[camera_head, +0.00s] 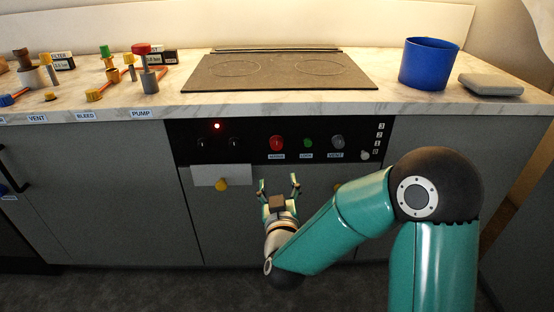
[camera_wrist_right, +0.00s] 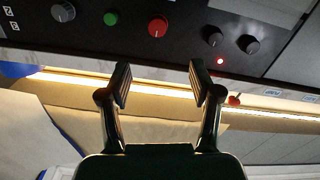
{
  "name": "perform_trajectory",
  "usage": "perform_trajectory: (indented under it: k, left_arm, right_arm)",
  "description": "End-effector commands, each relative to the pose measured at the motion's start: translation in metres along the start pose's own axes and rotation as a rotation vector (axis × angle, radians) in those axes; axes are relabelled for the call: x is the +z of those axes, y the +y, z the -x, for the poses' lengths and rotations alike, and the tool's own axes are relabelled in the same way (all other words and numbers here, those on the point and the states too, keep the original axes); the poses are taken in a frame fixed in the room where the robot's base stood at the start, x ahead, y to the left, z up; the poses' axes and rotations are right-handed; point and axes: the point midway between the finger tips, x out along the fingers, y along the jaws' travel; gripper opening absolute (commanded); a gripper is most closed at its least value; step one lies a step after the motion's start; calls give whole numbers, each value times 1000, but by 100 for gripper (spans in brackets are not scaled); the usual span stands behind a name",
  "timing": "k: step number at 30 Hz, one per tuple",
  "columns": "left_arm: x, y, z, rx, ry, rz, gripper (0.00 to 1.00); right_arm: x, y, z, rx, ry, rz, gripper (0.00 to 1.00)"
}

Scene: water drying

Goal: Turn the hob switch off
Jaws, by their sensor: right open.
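The black control panel (camera_head: 255,152) is on the front of the counter below the hob (camera_head: 280,70). It carries two dark knobs, one left (camera_head: 202,143) and one right (camera_head: 233,142), with a lit red lamp (camera_head: 217,126) above and between them. Further right are a red knob (camera_head: 277,142), a small green button (camera_head: 308,142) and a grey knob (camera_head: 338,142); their labels are too small to read surely. My right gripper (camera_head: 279,182) is open and empty, apart from the panel and below the red knob. The right wrist view shows its spread fingers (camera_wrist_right: 158,82) and the red knob (camera_wrist_right: 157,26), upside down.
A pale slider knob (camera_head: 365,155) sits by a number scale at the panel's right. A yellow knob (camera_head: 222,184) is on a white plate below. A blue pot (camera_head: 429,64) and a grey slab (camera_head: 490,84) stand right of the hob. Several valves stand left.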

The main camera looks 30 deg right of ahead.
Motion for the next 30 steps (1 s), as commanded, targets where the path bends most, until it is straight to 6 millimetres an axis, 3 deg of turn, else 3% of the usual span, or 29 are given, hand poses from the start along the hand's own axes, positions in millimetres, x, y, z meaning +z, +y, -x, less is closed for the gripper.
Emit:
perform_trajectory:
  k: [8,21,30]
  left_arm:
    - [0,0,0,0,1,0,40]
    - [0,0,-1,0,1,0,40]
    - [0,0,-1,0,0,0,40]
  right_arm:
    - [-4,5,-28,18,11,2,64]
    - [-3,5,-122,14,10,1,64]
    - [-4,4,-161,12,11,2,64]
